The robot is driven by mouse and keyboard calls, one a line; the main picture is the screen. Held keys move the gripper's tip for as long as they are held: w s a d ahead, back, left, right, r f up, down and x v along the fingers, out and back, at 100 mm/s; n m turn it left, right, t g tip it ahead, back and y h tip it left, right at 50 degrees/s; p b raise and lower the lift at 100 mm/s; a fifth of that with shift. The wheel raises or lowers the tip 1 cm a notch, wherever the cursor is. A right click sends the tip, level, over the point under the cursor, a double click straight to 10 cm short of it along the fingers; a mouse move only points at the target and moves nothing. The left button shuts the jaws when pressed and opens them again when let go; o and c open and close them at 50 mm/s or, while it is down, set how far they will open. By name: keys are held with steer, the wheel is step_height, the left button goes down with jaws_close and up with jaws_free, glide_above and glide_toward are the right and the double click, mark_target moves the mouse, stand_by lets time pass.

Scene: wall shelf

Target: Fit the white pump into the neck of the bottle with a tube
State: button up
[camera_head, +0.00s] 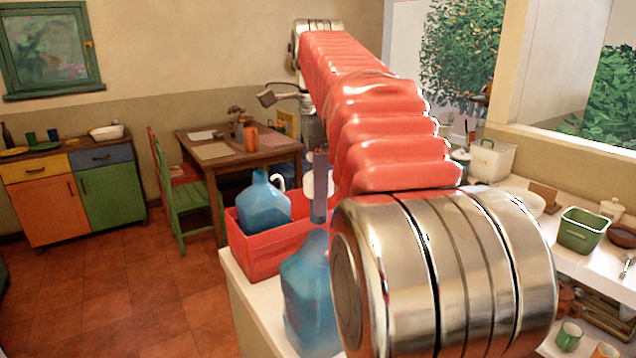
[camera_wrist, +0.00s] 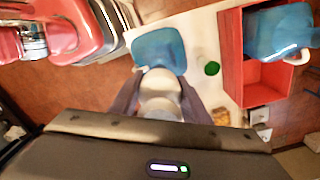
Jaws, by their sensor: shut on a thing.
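My gripper (camera_wrist: 158,105) is shut on the white pump (camera_wrist: 160,86), which sits between its two fingers. In the head view the pump (camera_head: 311,184) shows pale behind a grey finger, above the front of the counter. A translucent blue bottle (camera_head: 305,300) stands upright on the counter below; it also shows just past the pump in the wrist view (camera_wrist: 159,48). Its neck is hidden, and I cannot tell whether the pump touches it.
The red crate stands on the white counter (camera_head: 243,298) behind the front bottle. A green round item (camera_wrist: 212,68) lies between bottle and crate in the wrist view. A shelf (camera_head: 597,262) with a green basin (camera_head: 581,231) is at right. A dining table (camera_head: 215,151) stands farther back.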

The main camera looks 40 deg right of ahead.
steer(key=shift+f, duration=1.1)
steer(key=shift+f, duration=3.05)
stand_by(3.8)
